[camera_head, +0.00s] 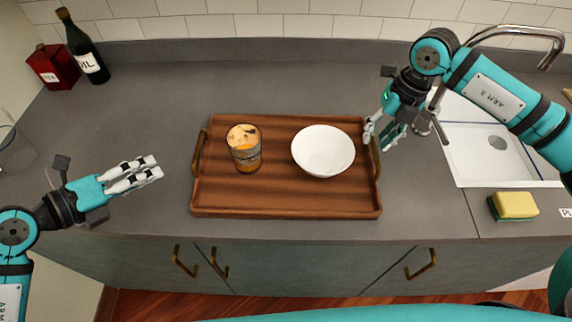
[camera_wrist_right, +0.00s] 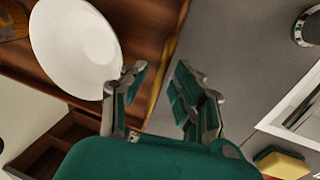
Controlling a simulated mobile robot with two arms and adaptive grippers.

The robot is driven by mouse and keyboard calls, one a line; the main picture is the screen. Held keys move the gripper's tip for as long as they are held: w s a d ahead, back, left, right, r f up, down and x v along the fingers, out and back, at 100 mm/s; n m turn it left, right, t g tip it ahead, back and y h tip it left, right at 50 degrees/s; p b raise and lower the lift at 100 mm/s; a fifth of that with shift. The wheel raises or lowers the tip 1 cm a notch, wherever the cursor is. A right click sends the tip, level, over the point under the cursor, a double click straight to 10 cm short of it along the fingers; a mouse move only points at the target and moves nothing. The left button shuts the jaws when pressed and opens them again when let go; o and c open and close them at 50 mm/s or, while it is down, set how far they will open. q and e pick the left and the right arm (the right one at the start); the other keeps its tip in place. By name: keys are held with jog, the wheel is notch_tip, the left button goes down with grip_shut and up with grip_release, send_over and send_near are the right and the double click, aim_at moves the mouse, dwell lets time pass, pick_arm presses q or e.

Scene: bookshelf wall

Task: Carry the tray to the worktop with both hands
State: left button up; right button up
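The brown wooden tray (camera_head: 270,195) lies flat on the grey worktop, with a brass handle at each short end. A glass with an orange drink (camera_head: 245,150) stands on its left half and a white bowl (camera_head: 323,150) on its right half. My left gripper (camera_head: 157,167) is open and empty, left of the tray and apart from the left handle (camera_head: 199,152). My right gripper (camera_head: 380,138) is open at the tray's right handle (camera_head: 375,158). In the right wrist view, the handle (camera_wrist_right: 158,85) shows between the fingers of the right gripper (camera_wrist_right: 160,75); contact cannot be told.
A sink (camera_head: 495,150) with a faucet (camera_head: 525,35) lies to the right, with a yellow-green sponge (camera_head: 514,206) in front. A dark oil bottle (camera_head: 84,52) and red tin (camera_head: 55,68) stand at back left. A clear glass (camera_head: 15,148) stands at far left. The worktop behind the tray is clear.

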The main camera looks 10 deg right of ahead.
notch_tip(320, 180, up, 10)
jog(key=d, duration=0.2)
jog(key=shift+s+f, duration=0.15)
jog(key=shift+f, duration=0.1)
jog(key=shift+a+f, duration=0.1)
